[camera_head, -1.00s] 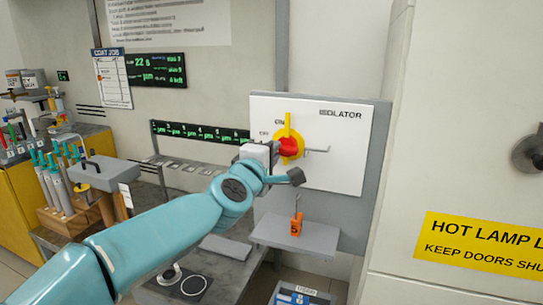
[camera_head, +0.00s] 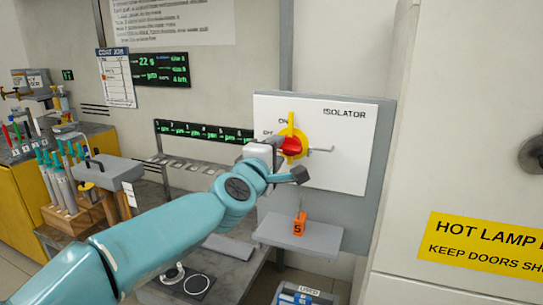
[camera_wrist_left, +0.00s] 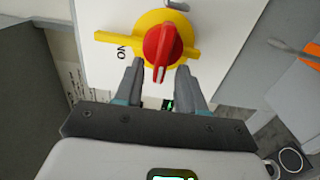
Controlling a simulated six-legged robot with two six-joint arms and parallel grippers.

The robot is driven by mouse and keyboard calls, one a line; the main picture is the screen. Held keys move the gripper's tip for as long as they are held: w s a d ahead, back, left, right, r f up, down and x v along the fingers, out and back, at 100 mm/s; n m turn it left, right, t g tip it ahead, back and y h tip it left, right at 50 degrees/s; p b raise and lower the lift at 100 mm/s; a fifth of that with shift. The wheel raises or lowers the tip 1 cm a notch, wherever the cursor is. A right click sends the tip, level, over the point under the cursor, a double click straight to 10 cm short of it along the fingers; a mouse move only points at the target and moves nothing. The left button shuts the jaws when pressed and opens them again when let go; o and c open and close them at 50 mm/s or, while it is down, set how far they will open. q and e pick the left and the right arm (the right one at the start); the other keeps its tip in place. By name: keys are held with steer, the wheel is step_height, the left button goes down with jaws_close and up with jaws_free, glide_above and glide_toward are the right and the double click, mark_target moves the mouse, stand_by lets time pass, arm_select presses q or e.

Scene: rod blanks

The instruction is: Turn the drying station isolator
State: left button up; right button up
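The isolator is a white panel (camera_head: 345,160) marked ISOLATOR, with a red knob (camera_head: 291,146) on a yellow plate (camera_head: 291,122). A yellow tab of the plate points up by the ON label. In the left wrist view the red knob (camera_wrist_left: 161,45) shows a ridge with a white line, pointing down between my fingertips. My left gripper (camera_head: 276,148) is at the knob's left side. In the left wrist view its two fingers (camera_wrist_left: 160,80) are apart, one on each side of the ridge's lower end, with gaps visible. My right gripper is not in view.
A cabinet with a yellow hot lamp sign (camera_head: 485,245) stands at the right. A cluttered bench lies left.

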arm_select(q)
steer(key=b+v, duration=0.1)
steer(key=v, duration=1.5)
steer(key=shift+s+r, duration=0.1)
steer(key=shift+s, duration=0.05)
